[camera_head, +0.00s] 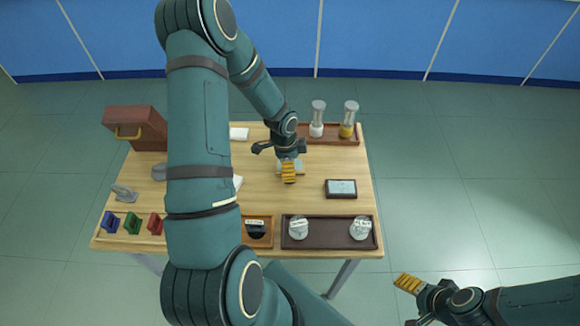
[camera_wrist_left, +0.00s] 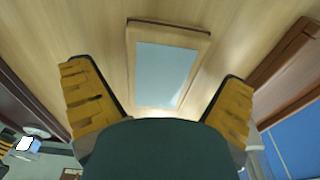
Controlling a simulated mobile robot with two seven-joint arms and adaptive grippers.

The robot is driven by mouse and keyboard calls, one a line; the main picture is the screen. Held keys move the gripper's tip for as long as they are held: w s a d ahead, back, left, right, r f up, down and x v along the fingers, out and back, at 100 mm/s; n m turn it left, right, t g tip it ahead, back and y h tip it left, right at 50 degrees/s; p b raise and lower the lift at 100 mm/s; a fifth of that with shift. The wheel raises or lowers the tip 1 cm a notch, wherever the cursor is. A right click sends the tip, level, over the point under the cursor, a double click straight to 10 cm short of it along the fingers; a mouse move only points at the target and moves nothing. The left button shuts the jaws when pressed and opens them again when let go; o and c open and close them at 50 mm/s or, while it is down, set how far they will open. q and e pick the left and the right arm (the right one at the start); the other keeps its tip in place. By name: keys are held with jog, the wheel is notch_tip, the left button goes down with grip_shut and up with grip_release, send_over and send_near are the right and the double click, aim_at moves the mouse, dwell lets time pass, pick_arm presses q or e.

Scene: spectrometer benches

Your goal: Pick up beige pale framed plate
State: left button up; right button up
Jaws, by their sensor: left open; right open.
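The beige pale framed plate (camera_wrist_left: 166,72) lies on the wooden table in the left wrist view, with a light beige frame and a pale blue-grey face. In the head view its pale face (camera_head: 299,167) shows beside the fingers, partly hidden by them. My left gripper (camera_head: 289,171) is over the plate, pointing down. In the left wrist view the yellow-padded fingers of the left gripper (camera_wrist_left: 160,98) are spread apart, with the plate between and beyond them, nothing held. My right gripper (camera_head: 408,284) is open and empty, over the floor right of the table.
A dark framed plate (camera_head: 341,188) lies to the right on the table (camera_head: 315,200). A brown tray (camera_head: 330,232) with two round-topped items is at the front, a tray (camera_head: 325,141) with two cylinders at the back. A red-brown box (camera_head: 136,128) stands back left.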

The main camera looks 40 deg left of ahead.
pick_arm(q)
jog(key=c, duration=1.4)
